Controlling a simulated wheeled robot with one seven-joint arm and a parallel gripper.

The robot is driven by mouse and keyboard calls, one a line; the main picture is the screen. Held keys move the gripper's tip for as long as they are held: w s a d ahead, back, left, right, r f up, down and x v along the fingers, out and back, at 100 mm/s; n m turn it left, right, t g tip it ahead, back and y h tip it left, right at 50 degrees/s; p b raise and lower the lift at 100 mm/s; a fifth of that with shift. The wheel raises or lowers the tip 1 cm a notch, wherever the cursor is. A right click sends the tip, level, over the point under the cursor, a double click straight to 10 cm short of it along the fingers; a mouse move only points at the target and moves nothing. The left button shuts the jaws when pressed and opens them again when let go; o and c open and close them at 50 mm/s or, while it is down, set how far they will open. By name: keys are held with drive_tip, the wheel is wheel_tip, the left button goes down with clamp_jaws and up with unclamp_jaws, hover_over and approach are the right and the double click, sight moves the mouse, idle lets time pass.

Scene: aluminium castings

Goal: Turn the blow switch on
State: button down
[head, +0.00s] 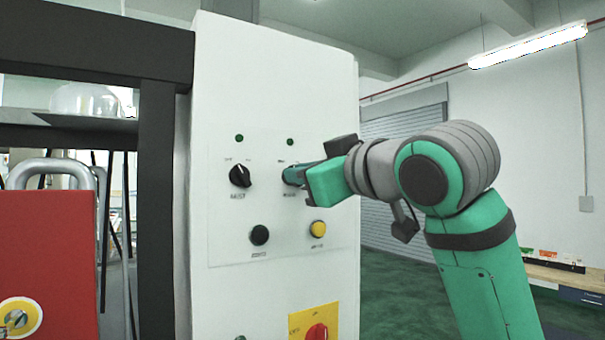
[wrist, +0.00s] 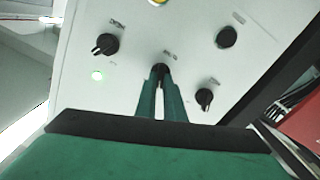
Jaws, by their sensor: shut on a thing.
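A white control cabinet carries a row of black rotary switches. My gripper (head: 290,174) is at the middle switch, and in the wrist view its two green fingers (wrist: 161,84) are shut on that black knob (wrist: 160,69). The gripper hides most of the knob, so I cannot tell its setting. Its label is too blurred to read. The left switch (head: 240,176) is free, with its pointer tilted; it also shows in the wrist view (wrist: 205,98).
Dark green lamps (head: 239,138) sit above the left and middle switches. A black button (head: 259,235) and a yellow button (head: 318,228) lie below. A red stop knob (head: 317,332) is lower down. A dark frame (head: 155,190) and a red box (head: 50,250) stand at left.

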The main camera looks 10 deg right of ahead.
drive_tip(key=m, duration=1)
drive_tip(key=shift+d, duration=0.25)
drive_tip(key=shift+w, duration=0.1)
idle(0.4)
drive_tip(key=c, duration=1.9)
unclamp_jaws()
drive_tip(key=shift+o, duration=0.2)
drive_tip(key=v, duration=1.1)
